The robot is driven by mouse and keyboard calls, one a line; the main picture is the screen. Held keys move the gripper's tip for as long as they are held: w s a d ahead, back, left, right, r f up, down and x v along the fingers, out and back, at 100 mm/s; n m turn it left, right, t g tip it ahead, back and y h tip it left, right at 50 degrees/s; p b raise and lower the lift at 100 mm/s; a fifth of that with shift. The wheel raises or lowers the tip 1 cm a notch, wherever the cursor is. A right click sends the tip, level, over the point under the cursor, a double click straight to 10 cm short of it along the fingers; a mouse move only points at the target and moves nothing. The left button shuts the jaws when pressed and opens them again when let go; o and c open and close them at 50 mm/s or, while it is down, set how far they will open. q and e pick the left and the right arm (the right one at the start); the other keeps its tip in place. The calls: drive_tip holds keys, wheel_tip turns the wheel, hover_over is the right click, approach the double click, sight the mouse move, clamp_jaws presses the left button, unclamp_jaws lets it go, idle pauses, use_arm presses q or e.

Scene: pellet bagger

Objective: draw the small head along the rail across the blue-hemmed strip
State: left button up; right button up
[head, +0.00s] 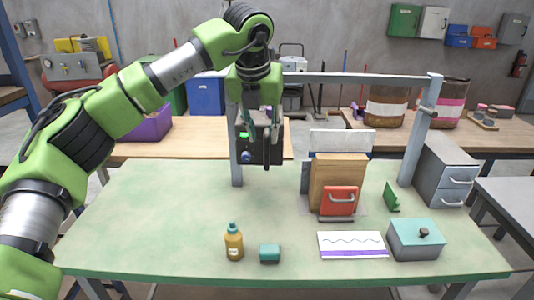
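My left gripper (265,134) hangs fingers-down in front of a black box (246,152) with a green display and a blue knob, by the left post. Its fingertips blend with the dark box, so I cannot tell whether they are open or hold anything. A white strip (352,240) with a wavy line and a blue-purple hem lies flat at the front right of the table. A white panel (340,140) with a bluish lower line stands behind a brown board (351,175). A red block (338,204) with a grey handle is before the board. I cannot clearly identify the small head.
A grey frame with a top bar (345,78) spans the green table (170,225). A bottle (234,243), a teal block (270,254), a teal-lidded box (414,243) and a green wedge (391,197) stand on it. The table's left part is clear.

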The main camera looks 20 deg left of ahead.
sight(266, 150)
use_arm(q)
drive_tip(key=p+x, duration=0.1)
drive_tip(key=x, duration=0.7)
drive_tip(key=shift+w+d+f+p, duration=0.1)
drive_tip(key=shift+d+f+p, duration=0.05)
drive_tip(key=shift+f+p, duration=0.15)
use_arm(e)
drive_tip(key=shift+s+d+r, duration=0.25)
drive_tip(key=shift+d+r, duration=0.2)
drive_tip(key=shift+r, duration=0.05)
drive_tip(key=shift+s+d+r, duration=0.25)
drive_tip(key=shift+d+r, duration=0.15)
drive_tip(key=shift+r, duration=0.05)
use_arm(q)
drive_tip(key=shift+r, duration=0.1)
clamp_jaws()
use_arm(e)
drive_tip(key=shift+a, duration=0.1)
